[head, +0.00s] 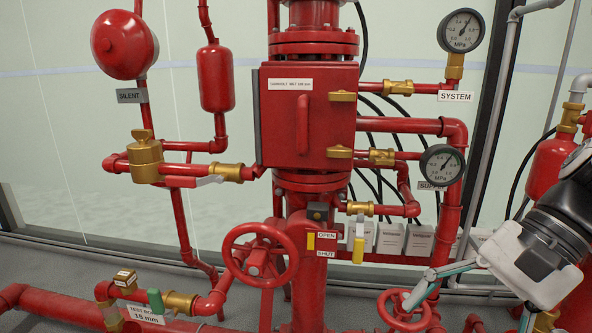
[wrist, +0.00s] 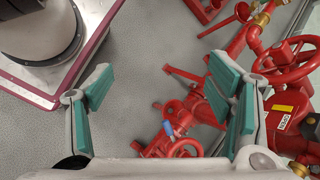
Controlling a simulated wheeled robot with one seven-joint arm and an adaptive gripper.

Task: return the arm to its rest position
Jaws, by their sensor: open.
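My gripper (head: 466,302) is at the lower right in the head view, with a pale body and teal-padded fingers. In the wrist view my gripper (wrist: 160,68) has its two fingers wide apart, with nothing between the pads. In the head view one finger overlaps the small red handwheel (head: 405,310) at the bottom; I cannot tell whether they touch. My dark arm link comes in from the right edge. Part of the arm lies outside the head view.
The large red handwheel (head: 258,255) and red valve cabinet (head: 308,115) stand left of my gripper. Gauges (head: 461,31) are above. Red pipes and a red cylinder (head: 548,165) crowd the right side. The wrist view shows red pipework (wrist: 190,75) over grey floor (wrist: 130,35).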

